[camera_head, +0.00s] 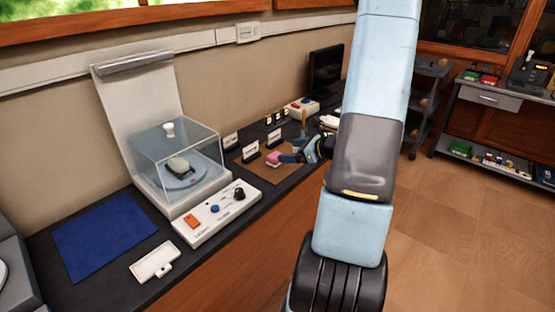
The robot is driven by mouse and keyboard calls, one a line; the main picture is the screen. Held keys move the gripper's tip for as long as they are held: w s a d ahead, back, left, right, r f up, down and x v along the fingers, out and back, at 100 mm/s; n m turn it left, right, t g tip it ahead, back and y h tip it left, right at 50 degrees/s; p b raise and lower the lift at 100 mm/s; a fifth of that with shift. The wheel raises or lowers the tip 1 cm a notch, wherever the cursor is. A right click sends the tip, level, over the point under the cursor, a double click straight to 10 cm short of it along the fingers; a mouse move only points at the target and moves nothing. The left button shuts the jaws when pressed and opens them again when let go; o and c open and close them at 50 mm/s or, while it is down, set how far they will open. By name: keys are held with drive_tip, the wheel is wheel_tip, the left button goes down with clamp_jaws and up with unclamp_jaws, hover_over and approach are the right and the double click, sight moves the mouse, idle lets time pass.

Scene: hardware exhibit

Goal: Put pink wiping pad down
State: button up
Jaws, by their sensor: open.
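The pink wiping pad (274,158) is small in view, on or just above a brown mat (260,173) on the dark counter. My gripper (284,157) is open, with its blue fingers right beside the pad at its right side. I cannot tell whether the fingers still touch the pad or whether the pad rests fully on the mat. My arm comes down from the top and hides part of the counter to the right.
A clear-cased device (180,165) with a control panel (215,213) stands left of the mat. Small white cards (250,152) stand behind the mat. A blue mat (105,235) and a white plate (155,262) lie near left. A dark monitor (325,72) stands farther back.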

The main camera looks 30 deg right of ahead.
sight(275, 154)
drive_tip(key=d+f+m, duration=0.1)
drive_tip(key=d+f+m+h, duration=0.1)
drive_tip(key=d, duration=0.1)
drive_tip(key=shift+s+f, duration=0.2)
drive_tip(key=shift+d+f+m+t, duration=0.25)
drive_tip(key=shift+m+t, duration=0.05)
drive_tip(key=shift+w+f, duration=0.15)
drive_tip(key=shift+w, duration=0.15)
drive_tip(key=x, duration=1.3)
drive_tip(key=shift+d+f, duration=0.1)
drive_tip(key=shift+f, duration=0.05)
drive_tip(key=shift+c, duration=0.4)
drive_tip(key=c, duration=1.1)
drive_tip(key=shift+o, duration=0.2)
